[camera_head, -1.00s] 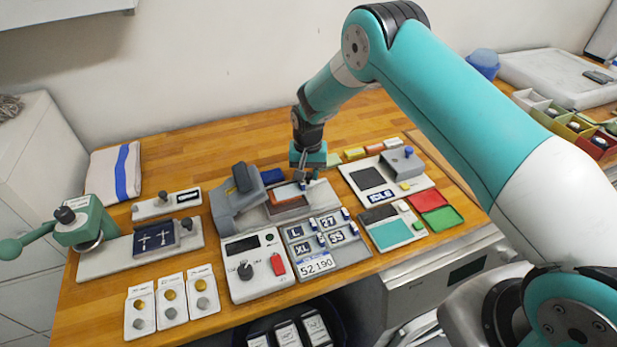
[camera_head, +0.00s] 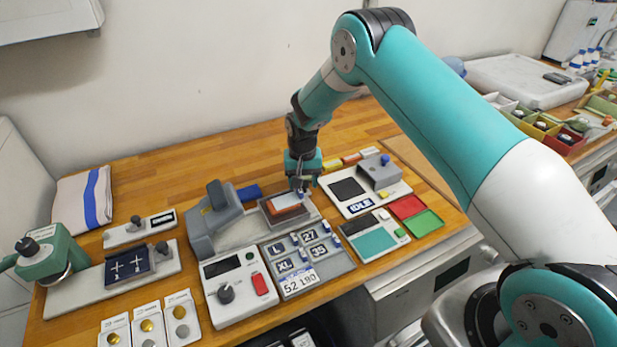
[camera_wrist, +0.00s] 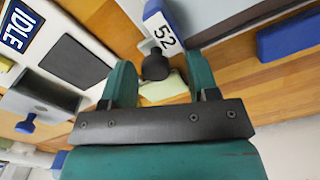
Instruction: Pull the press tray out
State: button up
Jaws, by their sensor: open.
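The grey press (camera_head: 212,218) stands on the wooden counter, its head raised. The press tray (camera_head: 268,216) is a dark-rimmed plate to the right of the head, clear of it, with an orange-and-white piece on it. My gripper (camera_head: 301,188) is low over the tray's right end and partly hides it. In the wrist view my open gripper (camera_wrist: 158,85) has its two teal fingers on either side of a dark knob (camera_wrist: 155,66), with space beside it. A white tag (camera_wrist: 163,35) with a blue end reading 52 lies just beyond the knob.
A panel reading IDLE (camera_head: 361,206) with a grey block stands right of the tray. The plate rack (camera_head: 297,262) and control box (camera_head: 237,284) sit in front. Red and green trays (camera_head: 426,222) lie further right. Counter behind the press is mostly free.

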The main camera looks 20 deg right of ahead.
jog(key=shift+r, duration=0.1)
notch_tip(320, 180, up, 17)
jog(key=b, duration=0.5)
jog(key=shift+r, duration=0.15)
